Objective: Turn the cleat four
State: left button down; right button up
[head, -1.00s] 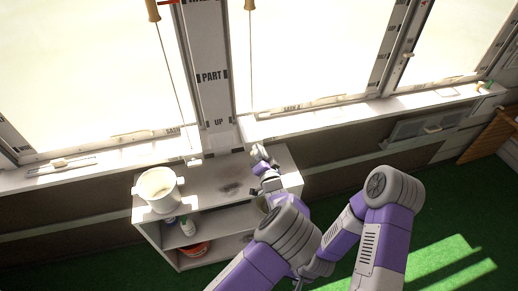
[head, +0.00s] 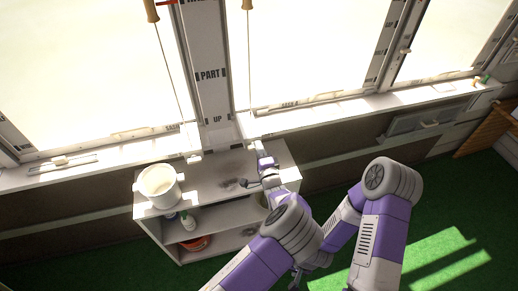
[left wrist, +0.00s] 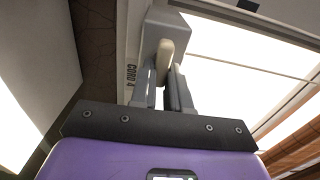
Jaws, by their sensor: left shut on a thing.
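Cleat four is a small cream knob (left wrist: 165,58) on a grey block (left wrist: 160,28) in the left wrist view, beside a white post labelled "CORD 4" (left wrist: 131,76). My left gripper (left wrist: 164,75) has its two grey fingers on either side of the knob and is shut on it. In the head view my left gripper (head: 257,146) reaches over the shelf to the window sill edge, and the cleat there is too small to make out. My right gripper (head: 297,277) is low at the bottom, partly behind the left arm, and its jaws are not clear.
A grey shelf unit (head: 210,172) stands under the sill, with a white pot (head: 159,184) on its left end. A bottle (head: 188,221) and an orange container (head: 195,243) are inside it. Cords with wooden pulls (head: 152,10) hang by the windows. Green floor (head: 440,265) lies right.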

dwell(0.5)
pick_arm(q)
jog(key=c, duration=1.1)
grip_release()
jog(key=p+v, duration=0.1)
jog(key=v, duration=0.6)
jog(key=shift+s, duration=0.3)
jog(key=shift+f, duration=0.1)
jog(key=s+a+f+n+g+h, duration=0.1)
jog(key=s+a+f+n+g, duration=0.35)
jog(key=a+f, duration=0.35)
jog(key=s+a+f+n+g+h, duration=0.1)
jog(key=s+a+f+n+g, duration=0.35)
jog(key=f, duration=0.65)
jog(key=s+n+g+h, duration=0.6)
jog(key=s+n+g, duration=0.1)
jog(key=s, duration=1.2)
jog(key=shift+s+f+n+g+h, duration=0.25)
jog(key=shift+n+g+h, duration=0.15)
jog(key=shift+n, duration=0.3)
